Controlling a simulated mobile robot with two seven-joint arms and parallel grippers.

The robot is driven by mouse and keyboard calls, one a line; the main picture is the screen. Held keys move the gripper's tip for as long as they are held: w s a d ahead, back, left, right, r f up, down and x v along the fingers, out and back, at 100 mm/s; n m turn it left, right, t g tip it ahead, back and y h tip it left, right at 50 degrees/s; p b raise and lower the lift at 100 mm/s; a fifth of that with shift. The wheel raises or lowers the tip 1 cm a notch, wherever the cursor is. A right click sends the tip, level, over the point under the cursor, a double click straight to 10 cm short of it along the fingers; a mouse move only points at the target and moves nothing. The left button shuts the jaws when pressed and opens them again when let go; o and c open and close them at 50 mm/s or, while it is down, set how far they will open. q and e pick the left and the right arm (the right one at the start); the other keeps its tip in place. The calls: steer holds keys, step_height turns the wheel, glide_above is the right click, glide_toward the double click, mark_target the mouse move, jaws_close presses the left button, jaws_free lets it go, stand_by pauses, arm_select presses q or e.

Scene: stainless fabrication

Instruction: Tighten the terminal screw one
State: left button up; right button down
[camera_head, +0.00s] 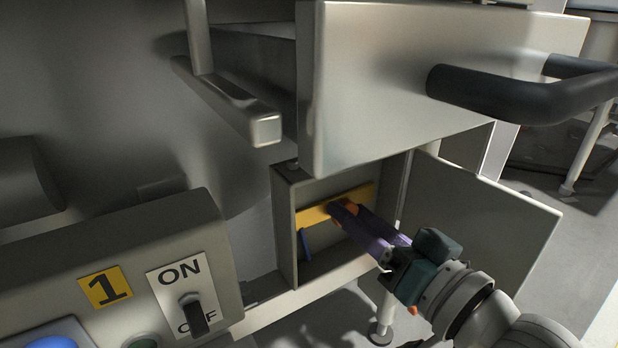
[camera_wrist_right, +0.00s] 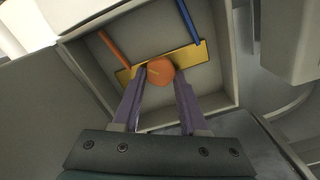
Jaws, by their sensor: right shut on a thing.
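An open grey box (camera_head: 287,235) holds a yellow bar (camera_head: 313,216) with an orange round screw head (camera_head: 352,209) on it. In the right wrist view the screw head (camera_wrist_right: 160,71) sits near the middle of the bar (camera_wrist_right: 188,58), with a faint mark on its face. My right gripper (camera_head: 344,208) reaches into the box, its purple fingers on either side of the screw head and shut on it. An orange strip (camera_wrist_right: 114,49) and a blue strip (camera_wrist_right: 188,22) run to the bar. My left gripper is not in view.
The box door (camera_head: 485,220) stands open at the right. A metal drawer front (camera_head: 400,60) with a black handle (camera_head: 520,98) overhangs the box. A panel with an ON/OFF switch (camera_head: 194,312) and a yellow "1" label (camera_head: 106,288) is at lower left.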

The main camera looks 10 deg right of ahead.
steer(key=shift+d+f+m, duration=0.1)
steer(key=shift+f+m, duration=0.05)
steer(key=shift+m, duration=4.45)
steer(key=shift+c, duration=2.2)
jaws_free()
steer(key=p+v, duration=0.3)
steer(key=v, duration=0.7)
steer(key=shift+p, duration=0.4)
